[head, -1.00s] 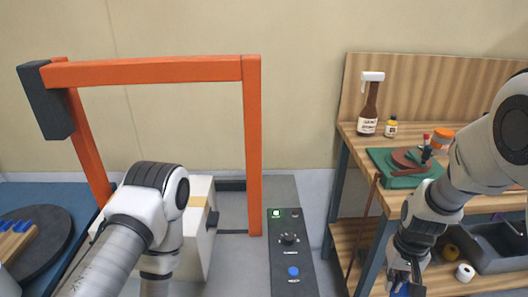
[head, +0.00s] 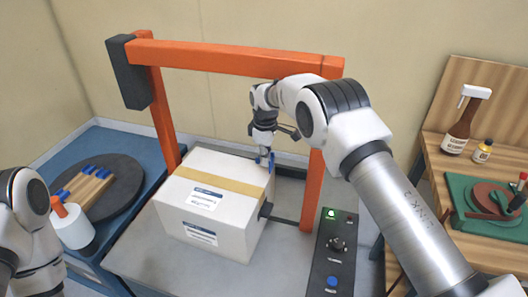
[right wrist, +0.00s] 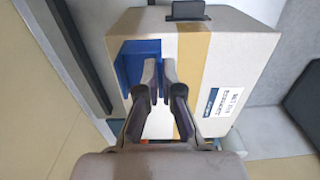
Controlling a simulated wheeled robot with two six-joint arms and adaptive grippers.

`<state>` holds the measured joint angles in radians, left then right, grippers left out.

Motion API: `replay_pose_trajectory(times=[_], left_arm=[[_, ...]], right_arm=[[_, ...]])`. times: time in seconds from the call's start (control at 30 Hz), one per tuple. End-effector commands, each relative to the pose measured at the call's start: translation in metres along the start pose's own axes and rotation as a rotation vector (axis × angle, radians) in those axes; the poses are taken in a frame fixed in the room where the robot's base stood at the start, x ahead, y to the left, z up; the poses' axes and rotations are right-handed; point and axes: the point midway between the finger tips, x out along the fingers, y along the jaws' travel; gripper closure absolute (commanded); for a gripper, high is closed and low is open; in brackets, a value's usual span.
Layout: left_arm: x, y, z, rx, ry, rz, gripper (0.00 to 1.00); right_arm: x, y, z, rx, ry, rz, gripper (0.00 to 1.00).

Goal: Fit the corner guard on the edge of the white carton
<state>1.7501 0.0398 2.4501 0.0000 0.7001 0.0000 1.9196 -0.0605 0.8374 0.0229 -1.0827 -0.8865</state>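The white carton (head: 226,193) stands on a grey conveyor surface, with a tan tape strip across its top. The blue corner guard (head: 271,160) is at the carton's far right top edge. In the right wrist view the guard (right wrist: 130,66) lies against the carton (right wrist: 225,60) beside the tape; I cannot tell if it is fully seated. My right gripper (head: 265,156) is above that edge. Its fingers (right wrist: 159,68) are close together on the guard and hide part of it. My left arm is at the lower left; its gripper is not in view.
An orange frame (head: 235,60) arches over the carton, its right post close to my right arm. A control panel (head: 335,250) stands front right. A blue table (head: 110,150) with a dark round disc is at left. A wooden bench (head: 440,150) with bottles is at right.

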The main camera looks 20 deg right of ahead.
Motion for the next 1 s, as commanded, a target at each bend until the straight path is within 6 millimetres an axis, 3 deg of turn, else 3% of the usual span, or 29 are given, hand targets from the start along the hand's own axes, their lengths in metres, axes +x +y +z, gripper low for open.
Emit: replay_pose_trajectory(times=[0.7, 1.0], left_arm=[[0.046, 0.000, 0.000, 0.000, 0.000, 0.000, 0.60], [0.045, 0.000, 0.000, 0.000, 0.000, 0.000, 0.60]], right_arm=[[0.060, 0.000, -0.004, 0.002, 0.001, 0.001, 1.00], [0.067, 0.000, -0.006, 0.002, 0.001, 0.001, 1.00]])
